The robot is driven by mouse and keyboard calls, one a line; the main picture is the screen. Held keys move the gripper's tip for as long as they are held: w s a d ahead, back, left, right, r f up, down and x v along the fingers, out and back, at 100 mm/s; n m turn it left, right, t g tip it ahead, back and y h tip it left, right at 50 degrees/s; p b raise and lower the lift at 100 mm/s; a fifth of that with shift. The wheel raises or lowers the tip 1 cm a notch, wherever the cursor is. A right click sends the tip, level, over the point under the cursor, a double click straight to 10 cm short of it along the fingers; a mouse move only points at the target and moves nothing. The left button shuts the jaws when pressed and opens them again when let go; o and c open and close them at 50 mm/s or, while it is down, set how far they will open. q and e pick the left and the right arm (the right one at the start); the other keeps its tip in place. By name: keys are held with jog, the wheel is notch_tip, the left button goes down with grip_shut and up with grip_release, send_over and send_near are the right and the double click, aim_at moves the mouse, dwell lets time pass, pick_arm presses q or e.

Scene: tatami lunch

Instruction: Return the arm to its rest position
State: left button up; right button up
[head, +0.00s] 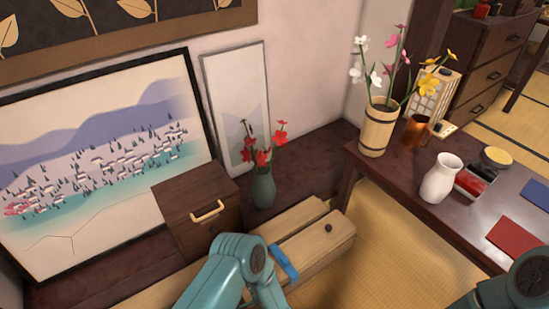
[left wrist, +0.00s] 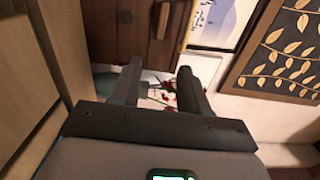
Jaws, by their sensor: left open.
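My left arm (head: 235,268) comes up from the bottom of the head view, a teal link bent at a round joint. Its gripper cannot be made out there. In the left wrist view my left gripper (left wrist: 160,82) has its two dark fingers apart, with nothing held between them. Red flowers and a pale surface show beyond and between the fingers. My right arm (head: 515,285) shows only as a teal and dark joint in the lower right corner of the head view; its gripper is out of frame.
A dark wooden box (head: 192,212) with a handle and a vase (head: 263,192) of red flowers stand beyond my left arm. A pale wooden box (head: 325,243) with a blue strip (head: 283,262) lies beside the arm. A low table (head: 420,215) is at right. Tatami (head: 385,270) is clear between.

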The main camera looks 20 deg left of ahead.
pick_arm(q)
jog(key=w+a+r+n+h, duration=0.35)
jog(key=a+r, duration=0.25)
jog(key=a, duration=0.2)
jog(key=s+d+f+n+g+h, duration=0.3)
jog(key=s+d+g+h, duration=0.2)
jog(key=s+d+h, duration=0.45)
jog(key=s+d+f+n+g+h, duration=0.3)
jog(key=s+d+g+h, duration=0.3)
jog(key=s, duration=0.6)
notch_tip(320, 180, up, 33)
jog(key=s+d+y+p, duration=0.1)
jog(key=d+p, duration=0.1)
jog(key=p, duration=3.1)
jog(key=shift+s+d+r+n+p, duration=0.15)
jog(key=shift+s+d+n+p, duration=0.05)
jog(key=shift+s+n+p, duration=0.2)
pick_arm(e)
notch_tip(320, 180, up, 33)
jog(key=s+a, duration=0.1)
jog(key=shift+s+a+n+g, duration=0.15)
jog(key=shift+n+g, duration=0.15)
pick_arm(q)
jog(key=shift+w, duration=0.1)
